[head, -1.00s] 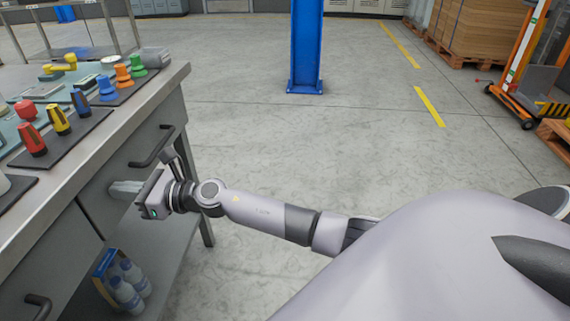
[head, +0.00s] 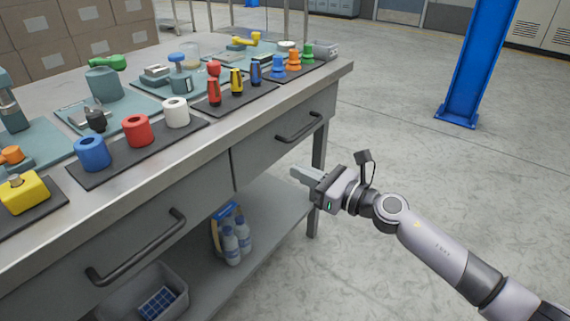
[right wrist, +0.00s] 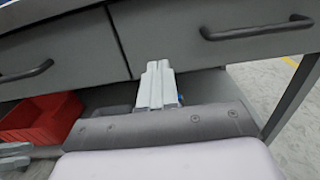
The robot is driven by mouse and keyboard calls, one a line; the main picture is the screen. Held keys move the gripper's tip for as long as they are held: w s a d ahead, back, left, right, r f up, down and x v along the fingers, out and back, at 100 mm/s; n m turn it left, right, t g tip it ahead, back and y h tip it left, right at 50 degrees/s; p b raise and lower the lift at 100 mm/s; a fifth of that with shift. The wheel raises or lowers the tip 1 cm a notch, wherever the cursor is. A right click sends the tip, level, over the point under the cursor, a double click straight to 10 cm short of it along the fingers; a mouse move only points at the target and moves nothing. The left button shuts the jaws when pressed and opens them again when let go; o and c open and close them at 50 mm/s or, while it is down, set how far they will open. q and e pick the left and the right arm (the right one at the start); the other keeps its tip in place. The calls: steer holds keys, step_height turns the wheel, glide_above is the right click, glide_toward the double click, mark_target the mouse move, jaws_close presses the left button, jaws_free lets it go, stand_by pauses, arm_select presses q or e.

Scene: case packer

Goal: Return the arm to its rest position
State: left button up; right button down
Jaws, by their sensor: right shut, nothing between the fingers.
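My right gripper (head: 305,176) is shut and empty in the head view, in front of the workbench's drawer fronts and below the tabletop edge. Its arm comes in from the lower right. In the right wrist view the fingers (right wrist: 157,86) are together, pointing at the grey drawer fronts. A small part at the left edge of the right wrist view cannot be made out clearly. My left gripper does not show in the head view.
The workbench (head: 310,88) carries several coloured parts on dark mats. Drawer handles (head: 140,250) stick out of its front. Bottles (head: 237,240) stand on the lower shelf. A red bin (right wrist: 40,118) shows in the right wrist view. A blue column (head: 480,65) stands behind; the floor at right is open.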

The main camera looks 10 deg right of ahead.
steer(key=s+d+f+n+g+h, duration=0.1)
steer(key=s+f+n+h, duration=0.3)
steer(key=s+f+n, duration=0.75)
steer(key=s+f+n+g+h, duration=0.2)
steer(key=s+f+n+h, duration=0.35)
steer(key=s+n, duration=1.15)
arm_select(q)
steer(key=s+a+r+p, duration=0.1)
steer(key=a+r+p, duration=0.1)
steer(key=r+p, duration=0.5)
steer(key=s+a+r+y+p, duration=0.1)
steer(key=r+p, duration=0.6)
steer(key=p, duration=0.7)
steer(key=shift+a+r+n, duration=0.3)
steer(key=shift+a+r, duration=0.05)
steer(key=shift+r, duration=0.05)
arm_select(e)
steer(key=d+r+n, duration=0.1)
steer(key=d+r, duration=0.2)
steer(key=r, duration=1.1)
steer(key=shift+w+d+r+n, duration=0.3)
steer(key=shift+w+n, duration=0.05)
steer(key=shift+w, duration=0.05)
